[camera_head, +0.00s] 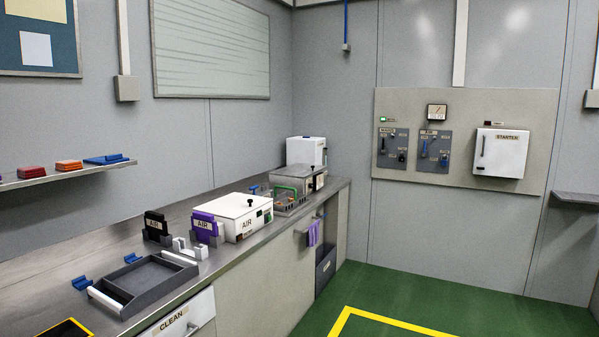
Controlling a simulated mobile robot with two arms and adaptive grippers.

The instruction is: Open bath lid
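Neither of my grippers is in view. A grey metal box with a flat lid and a small dark knob on top, which looks like the bath (318,182), stands toward the far end of the steel counter. Its lid (299,171) looks shut, so its inside is hidden.
A wire basket with a green handle (287,200) stands between the two boxes. Purple (206,226) and black (156,225) labelled holders and a dark tray with white handles (146,282) are nearer on the counter (110,252). The green floor (400,295) right of the counter is clear.

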